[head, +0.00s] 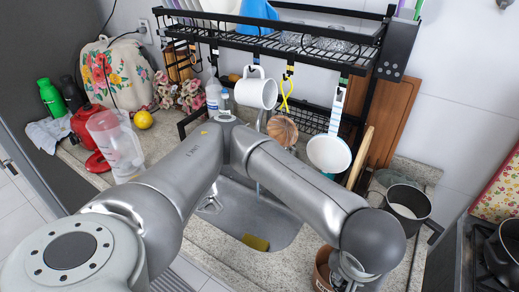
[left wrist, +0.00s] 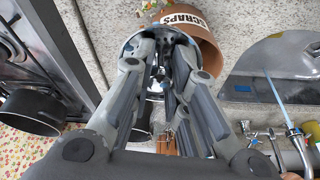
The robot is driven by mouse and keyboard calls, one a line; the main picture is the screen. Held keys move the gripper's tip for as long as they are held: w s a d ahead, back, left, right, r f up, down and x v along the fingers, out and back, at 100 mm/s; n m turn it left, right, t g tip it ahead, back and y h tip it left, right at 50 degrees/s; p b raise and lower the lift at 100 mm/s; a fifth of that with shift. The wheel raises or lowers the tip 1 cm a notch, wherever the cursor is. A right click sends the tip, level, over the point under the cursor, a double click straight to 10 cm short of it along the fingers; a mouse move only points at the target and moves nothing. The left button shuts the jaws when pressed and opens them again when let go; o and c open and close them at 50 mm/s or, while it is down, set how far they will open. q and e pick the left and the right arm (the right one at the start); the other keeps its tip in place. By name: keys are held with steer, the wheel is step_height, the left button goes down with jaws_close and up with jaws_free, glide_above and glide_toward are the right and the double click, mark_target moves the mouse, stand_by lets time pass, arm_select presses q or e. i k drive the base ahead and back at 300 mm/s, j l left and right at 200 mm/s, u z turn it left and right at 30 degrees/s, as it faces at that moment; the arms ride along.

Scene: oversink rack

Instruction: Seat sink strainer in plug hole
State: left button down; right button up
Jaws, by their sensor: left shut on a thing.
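My left gripper (left wrist: 160,75) is shut on a round, grey-rimmed metal piece (left wrist: 131,45), which looks like the sink strainer; the fingers hide much of it. It is beside or above the mouth of the brown SCRAPS pot (left wrist: 207,44); I cannot tell whether they touch. In the head view, my left wrist runs down at the bottom edge, right of the sink, and its fingertips are hidden. The steel sink (head: 285,232) lies left of that wrist. A shiny round fitting, perhaps the plug hole (head: 211,205), shows at the sink's left, partly behind my arm. My right gripper is not in view.
A yellow sponge (head: 256,242) lies in the sink. The black rack (head: 300,52) stands over it, with a hanging white mug (head: 256,92) and ladle (head: 329,153). A dark pot (head: 408,205) is at the right. A blender jug (head: 115,145) is at the left.

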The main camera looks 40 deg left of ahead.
mark_target(210, 208)
steer(key=j+z, duration=0.35)
steer(key=k+j+z, duration=0.15)
steer(key=j+z, duration=0.15)
steer(key=k+j+z, duration=0.15)
steer(key=j+z, duration=0.2)
steer(key=k+j+z, duration=0.15)
steer(key=j+z, duration=0.2)
steer(key=k+j+z, duration=0.45)
steer(key=k+j, duration=0.45)
steer(key=k+j+z, duration=0.1)
steer(key=k+j, duration=0.45)
steer(key=k, duration=0.3)
